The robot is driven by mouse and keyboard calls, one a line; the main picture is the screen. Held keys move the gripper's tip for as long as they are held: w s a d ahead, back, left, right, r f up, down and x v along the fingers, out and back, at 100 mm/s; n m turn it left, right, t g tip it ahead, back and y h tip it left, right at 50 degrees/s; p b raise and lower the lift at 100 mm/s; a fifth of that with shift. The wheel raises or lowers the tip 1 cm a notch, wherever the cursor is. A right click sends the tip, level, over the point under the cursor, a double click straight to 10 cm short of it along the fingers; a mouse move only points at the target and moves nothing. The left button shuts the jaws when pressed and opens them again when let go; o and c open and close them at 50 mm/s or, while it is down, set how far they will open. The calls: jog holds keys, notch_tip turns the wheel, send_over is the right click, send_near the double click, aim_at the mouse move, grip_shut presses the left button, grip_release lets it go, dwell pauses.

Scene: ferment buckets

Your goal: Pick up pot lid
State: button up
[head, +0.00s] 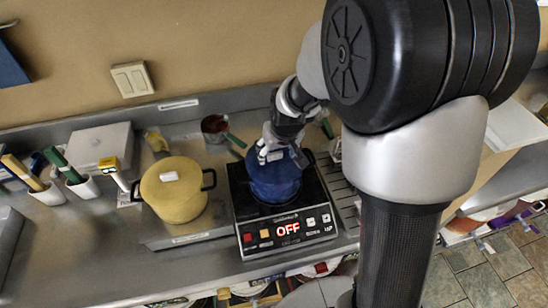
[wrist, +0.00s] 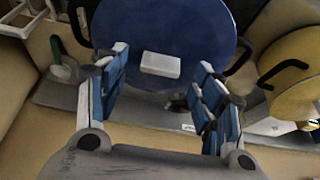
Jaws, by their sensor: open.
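A blue pot (head: 275,180) stands on the black cooker, with its blue lid (wrist: 195,25) on top. The lid's white block-shaped handle (wrist: 160,65) is in the middle of the wrist view. My gripper (head: 272,150) is over the blue pot, pointing down. In the wrist view my open gripper (wrist: 161,70) has its two blue-padded fingers apart, one on each side of the handle, with gaps to both. I cannot tell how far down the fingertips reach. In the head view my gripper hides the handle and part of the lid.
A yellow pot (head: 174,200) with a white handle on its lid stands left of the cooker (head: 285,232), whose display reads OFF.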

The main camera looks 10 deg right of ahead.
jog(key=shift+x, duration=0.9)
jog(key=shift+r, duration=0.1)
jog(key=shift+c, duration=0.2)
jog(key=c, duration=1.2)
jog(key=shift+o, duration=0.2)
